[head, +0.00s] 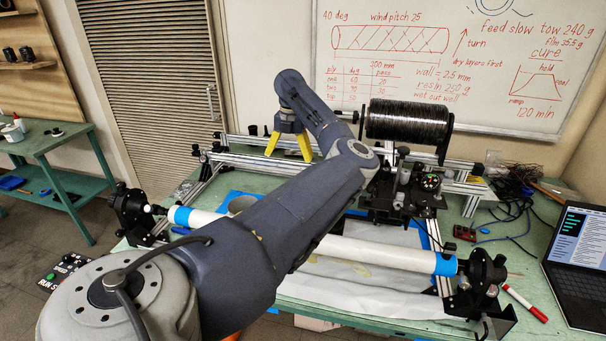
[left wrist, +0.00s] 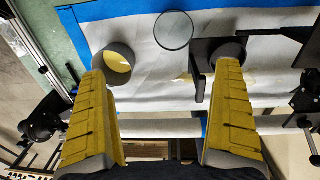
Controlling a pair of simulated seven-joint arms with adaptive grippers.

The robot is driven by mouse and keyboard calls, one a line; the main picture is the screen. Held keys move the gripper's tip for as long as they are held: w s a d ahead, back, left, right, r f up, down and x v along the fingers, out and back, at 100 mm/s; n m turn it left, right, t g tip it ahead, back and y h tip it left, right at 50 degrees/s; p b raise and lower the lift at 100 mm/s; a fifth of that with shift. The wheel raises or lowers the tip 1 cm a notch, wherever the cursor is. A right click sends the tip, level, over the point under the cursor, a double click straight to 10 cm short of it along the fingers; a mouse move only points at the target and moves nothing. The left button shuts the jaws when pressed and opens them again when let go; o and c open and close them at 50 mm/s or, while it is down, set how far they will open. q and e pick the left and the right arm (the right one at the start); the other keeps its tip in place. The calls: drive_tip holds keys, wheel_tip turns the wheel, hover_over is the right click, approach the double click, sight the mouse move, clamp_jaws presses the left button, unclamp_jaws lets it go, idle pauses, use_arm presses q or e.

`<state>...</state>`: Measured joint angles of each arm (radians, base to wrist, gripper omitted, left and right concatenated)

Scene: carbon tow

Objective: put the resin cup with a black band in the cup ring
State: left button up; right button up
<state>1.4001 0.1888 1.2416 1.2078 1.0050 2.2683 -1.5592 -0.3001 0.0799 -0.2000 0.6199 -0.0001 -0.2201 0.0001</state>
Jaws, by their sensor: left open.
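My left gripper (head: 288,154) is open, its two yellow fingers pointing down in the head view beyond the white tube. In the left wrist view the fingers of the left gripper (left wrist: 164,66) are wide apart with nothing between their tips. A grey cup (left wrist: 118,57) with yellowish contents is at the left fingertip, partly covered by it. A dark-rimmed round thing (left wrist: 174,29) lies beyond the gap. A dark square holder (left wrist: 204,50) with a round grey part sits behind the right fingertip. I cannot make out a black band. In the head view a grey cup (head: 240,203) is partly hidden by my arm.
A white tube (head: 385,253) with blue ends spans the green bench (head: 305,301) in front. A black tow spool (head: 407,121) on a rail frame stands right of the gripper. A laptop (head: 582,262), cables and a red marker (head: 525,303) lie at the right.

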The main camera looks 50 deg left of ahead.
use_arm(q)
drive_tip(key=shift+w+d+f, duration=0.2)
drive_tip(key=shift+w+f, duration=0.1)
drive_tip(key=shift+f, duration=2.75)
drive_tip(key=shift+w+d+f, duration=0.2)
drive_tip(key=shift+w+f, duration=0.1)
drive_tip(key=shift+f, duration=2.75)
drive_tip(key=shift+w+d+f, duration=0.2)
drive_tip(key=shift+w+f, duration=0.1)
drive_tip(key=shift+f, duration=2.75)
drive_tip(key=shift+c, duration=0.3)
drive_tip(key=c, duration=1.1)
drive_tip(key=shift+r, duration=0.15)
